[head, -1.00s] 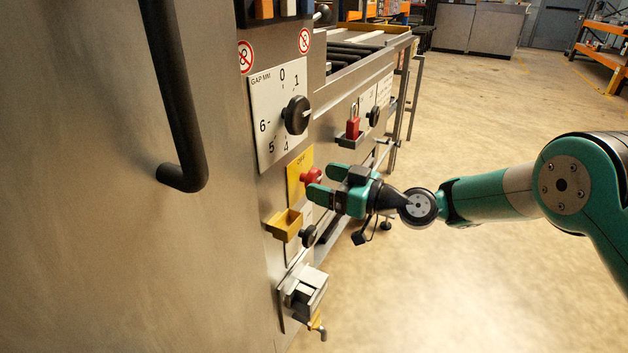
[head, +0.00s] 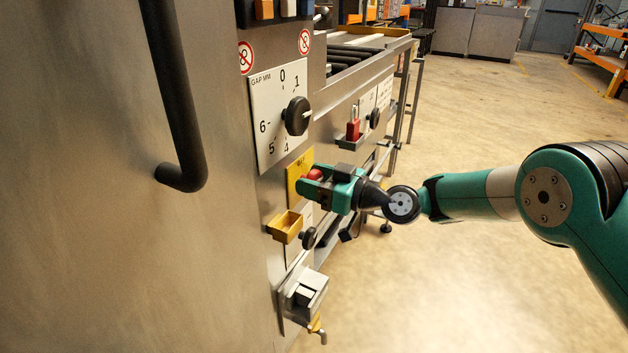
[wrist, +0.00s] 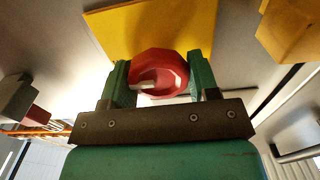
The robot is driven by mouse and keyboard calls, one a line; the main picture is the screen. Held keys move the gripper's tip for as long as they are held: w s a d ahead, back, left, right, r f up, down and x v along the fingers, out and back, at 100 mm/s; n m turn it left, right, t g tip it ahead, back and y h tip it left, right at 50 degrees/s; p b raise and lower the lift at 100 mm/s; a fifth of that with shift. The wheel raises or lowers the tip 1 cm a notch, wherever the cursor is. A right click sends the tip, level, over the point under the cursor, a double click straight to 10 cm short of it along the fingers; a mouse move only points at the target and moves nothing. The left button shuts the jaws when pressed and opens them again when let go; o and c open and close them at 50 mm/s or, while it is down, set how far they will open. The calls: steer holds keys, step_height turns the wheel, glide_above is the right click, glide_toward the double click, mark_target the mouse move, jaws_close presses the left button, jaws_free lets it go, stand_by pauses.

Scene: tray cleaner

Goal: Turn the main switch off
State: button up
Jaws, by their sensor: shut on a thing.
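The main switch is a red knob (head: 315,174) on a yellow plate (head: 299,171) fixed to the steel machine front. In the wrist view the red knob (wrist: 158,72) has a pale mark on its face, and the yellow plate (wrist: 200,25) lies behind it. My gripper (head: 308,182) has reached the knob from the right. In the wrist view my gripper's green fingers (wrist: 160,85) stand on either side of the knob, shut on it. The fingers partly hide the knob in the head view.
A gap dial with a black knob (head: 296,116) is above the switch. A yellow box (head: 285,226) and a small black knob (head: 309,238) sit below. A red padlock (head: 353,129) hangs to the right. A large black handle (head: 178,100) stands out at left. The floor at right is clear.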

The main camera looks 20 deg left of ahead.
steer(key=shift+f+n+b, duration=0.15)
steer(key=shift+n+b, duration=0.15)
steer(key=shift+b, duration=0.2)
steer(key=n+b, duration=0.1)
steer(key=b, duration=0.1)
steer(key=n+b, duration=0.1)
steer(key=b, duration=0.2)
steer(key=shift+f+n, duration=0.25)
steer(key=shift+n, duration=0.15)
steer(key=n+b, duration=0.3)
steer(key=b, duration=0.2)
steer(key=n+b, duration=0.3)
steer(key=b, duration=0.3)
steer(key=shift+s+f, duration=0.2)
steer(key=n+b, duration=0.4)
steer(key=b, duration=0.4)
steer(key=shift+n, duration=0.4)
steer(key=n+b, duration=0.2)
steer(key=b, duration=0.1)
steer(key=shift+r+n, duration=0.1)
steer(key=shift+n, duration=0.2)
steer(key=shift+r+n+b, duration=0.1)
steer(key=shift+n+b, duration=0.4)
steer(key=shift+b, duration=0.2)
steer(key=shift+r, duration=0.1)
steer(key=o, duration=0.9)
